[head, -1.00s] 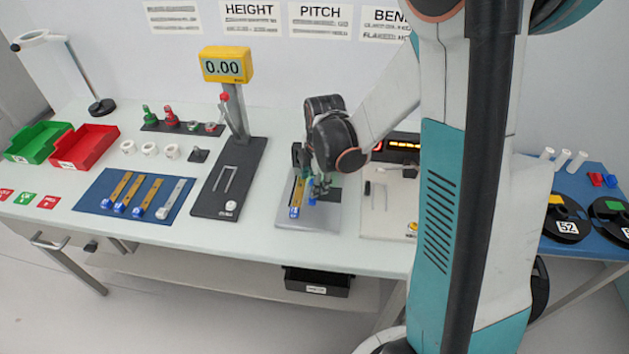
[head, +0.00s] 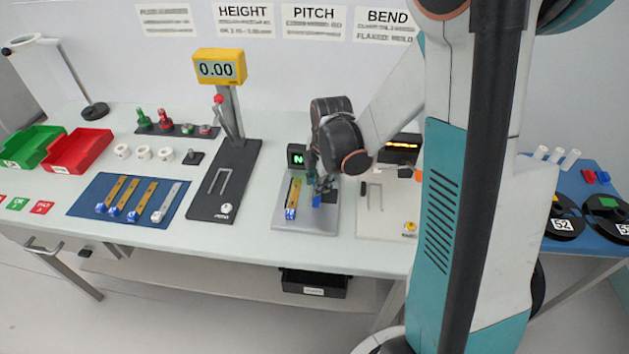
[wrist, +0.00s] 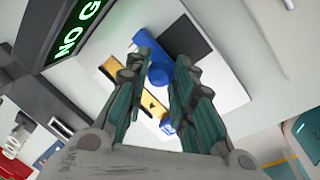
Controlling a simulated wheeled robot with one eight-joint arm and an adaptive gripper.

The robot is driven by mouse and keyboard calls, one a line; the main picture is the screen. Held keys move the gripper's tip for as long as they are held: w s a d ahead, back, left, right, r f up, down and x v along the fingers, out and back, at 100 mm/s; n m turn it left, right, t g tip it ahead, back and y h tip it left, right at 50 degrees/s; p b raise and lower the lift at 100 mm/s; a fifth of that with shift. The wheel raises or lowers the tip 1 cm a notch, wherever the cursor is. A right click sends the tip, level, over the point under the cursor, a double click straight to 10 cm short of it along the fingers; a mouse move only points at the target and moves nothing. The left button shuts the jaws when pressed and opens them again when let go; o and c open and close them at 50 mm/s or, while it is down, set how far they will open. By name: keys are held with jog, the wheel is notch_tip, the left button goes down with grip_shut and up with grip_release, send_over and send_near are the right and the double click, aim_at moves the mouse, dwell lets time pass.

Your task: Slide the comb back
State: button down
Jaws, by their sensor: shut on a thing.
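My gripper (head: 320,188) is at the grey station plate (head: 275,217) under the PITCH sign. Its fingers (wrist: 165,95) are closed in around a blue part (wrist: 160,70), which I take to be the comb's grip; it also shows under the fingers in the head view (head: 317,200). A yellow strip (head: 295,188) with a blue end lies on the plate just left of the fingers. It passes beneath them in the wrist view (wrist: 125,78). The comb's teeth cannot be made out. A small display (wrist: 70,40) reads green "NO G", its rest cut off.
A black gauge stand (head: 240,160) with a yellow "0.00" readout is left of the plate. A pale bend station (head: 370,222) is close on the right. A blue mat (head: 85,205) with several strips and red (head: 75,150) and green (head: 30,147) trays are further left.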

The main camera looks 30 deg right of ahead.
jog(key=c, duration=1.3)
grip_release()
jog(key=shift+s+d, duration=0.2)
jog(key=shift+d, duration=0.05)
jog(key=shift+c, duration=0.2)
jog(key=shift+a, duration=0.1)
notch_tip(320, 180, up, 12)
jog(key=s, duration=0.2)
jog(key=shift+f, duration=0.15)
jog(key=shift+s, duration=0.1)
